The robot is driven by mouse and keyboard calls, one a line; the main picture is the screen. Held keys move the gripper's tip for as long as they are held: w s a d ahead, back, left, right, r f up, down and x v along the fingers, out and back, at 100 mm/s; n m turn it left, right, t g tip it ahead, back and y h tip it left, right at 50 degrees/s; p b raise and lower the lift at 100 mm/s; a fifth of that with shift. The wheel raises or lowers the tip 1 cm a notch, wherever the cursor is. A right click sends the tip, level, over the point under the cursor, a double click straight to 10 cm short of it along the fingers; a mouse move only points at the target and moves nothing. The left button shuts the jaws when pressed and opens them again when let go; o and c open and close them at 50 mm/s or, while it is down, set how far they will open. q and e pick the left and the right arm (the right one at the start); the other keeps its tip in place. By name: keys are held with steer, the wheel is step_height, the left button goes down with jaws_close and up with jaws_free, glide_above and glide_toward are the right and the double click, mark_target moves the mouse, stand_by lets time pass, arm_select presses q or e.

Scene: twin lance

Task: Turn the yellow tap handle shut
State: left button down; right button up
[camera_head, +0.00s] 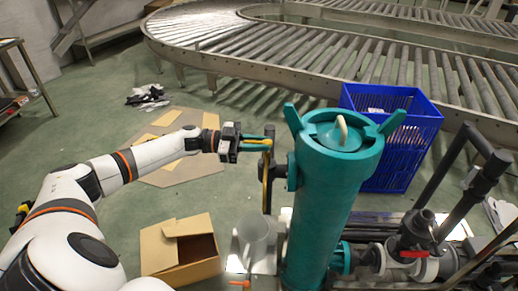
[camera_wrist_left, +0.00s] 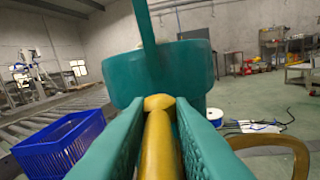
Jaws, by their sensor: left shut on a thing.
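The yellow tap handle (camera_head: 265,165) is on the left side of a teal upright cylinder (camera_head: 328,200). In the head view it hangs down from the gripper as a narrow strip. My left gripper (camera_head: 257,144) reaches in from the left with its teal fingers at the handle's upper end. In the left wrist view the yellow handle (camera_wrist_left: 160,140) lies between the two teal fingers (camera_wrist_left: 160,135), which are shut on it. The teal cylinder (camera_wrist_left: 160,72) stands just beyond. My right gripper is not in view.
A blue crate (camera_head: 392,135) stands behind the cylinder. An open cardboard box (camera_head: 180,250) and a grey cup-shaped thing (camera_head: 255,240) are below my left arm. Dark pipes and a red-handled valve (camera_head: 412,254) are at the right. A roller conveyor (camera_head: 300,60) spans the back.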

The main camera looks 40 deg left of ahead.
arm_select(q)
steer(key=shift+w+a+r, duration=0.1)
steer(key=shift+r, duration=0.1)
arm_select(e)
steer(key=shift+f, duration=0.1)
arm_select(q)
steer(key=c, duration=1.5)
jaws_free()
steer(key=shift+o, duration=0.2)
steer(key=shift+w+f, duration=0.1)
steer(key=shift+f, duration=0.05)
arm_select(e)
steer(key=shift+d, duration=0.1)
